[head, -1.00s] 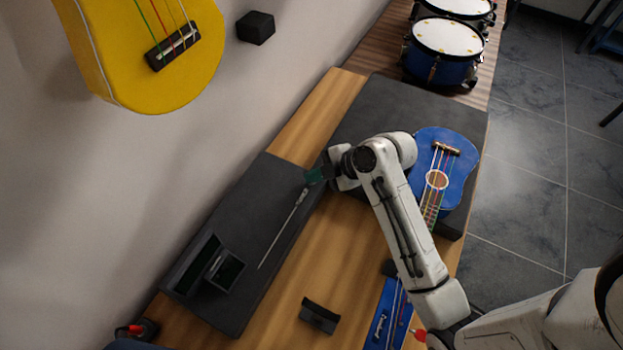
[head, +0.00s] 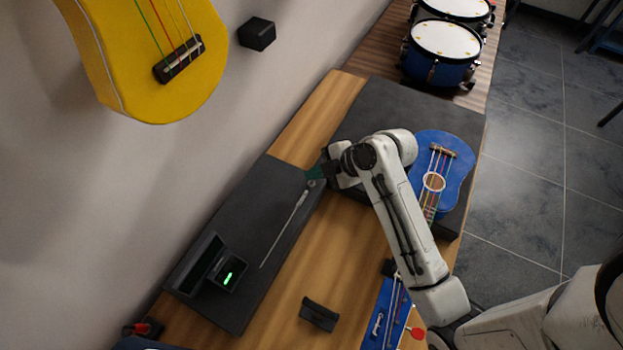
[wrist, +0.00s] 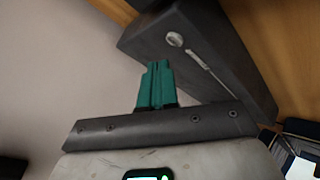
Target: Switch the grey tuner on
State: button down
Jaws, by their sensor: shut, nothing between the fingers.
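The grey tuner (head: 257,215) is a long dark slab lying on the wooden bench. A raised part stands at its near end, with a small display (head: 228,277) showing a lit green mark. A thin silver rod (head: 284,230) runs along its top, with a round silver knob (head: 311,184) at the far end. The wrist view shows the tuner (wrist: 190,70) and the knob (wrist: 175,40) too. My gripper (head: 314,173) is shut and empty, with green fingers just beside the knob. In the wrist view the fingertips (wrist: 157,65) look apart from the knob.
A blue ukulele (head: 437,180) lies on a dark pad (head: 390,100) under and beyond my arm. A yellow ukulele (head: 150,60) hangs on the wall at left. Drums (head: 440,55) stand behind.

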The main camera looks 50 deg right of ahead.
aim_at(315, 185)
notch_tip(315, 185, up, 5)
jog(key=p, duration=0.3)
jog(key=shift+p, duration=0.35)
